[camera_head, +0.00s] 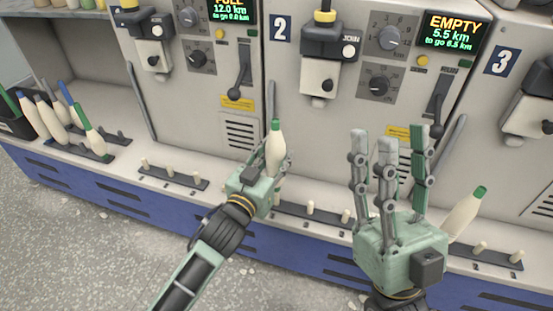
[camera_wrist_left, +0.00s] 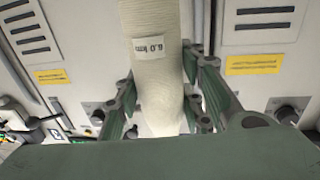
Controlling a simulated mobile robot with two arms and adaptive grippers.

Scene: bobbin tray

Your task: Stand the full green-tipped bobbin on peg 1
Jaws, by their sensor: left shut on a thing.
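My left gripper (camera_head: 268,160) is shut on a cream bobbin with a green tip (camera_head: 276,148). It holds the bobbin nearly upright, tip up, in front of the machine and above the ledge. In the left wrist view the bobbin (camera_wrist_left: 155,85) lies between the fingers, with a small label that seems to read 6.0 km. My right gripper (camera_head: 389,150) is open and empty, fingers pointing up. Short pegs stand on dark rails along the ledge: a left rail (camera_head: 190,180), a middle rail (camera_head: 290,210) and a right rail (camera_head: 497,262).
Blue- and green-tipped bobbins (camera_head: 55,122) stand at the far left. Machine panels marked 2 (camera_head: 280,27) and 3 (camera_head: 502,61) rise behind, with levers and knobs. The left rail's pegs are bare.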

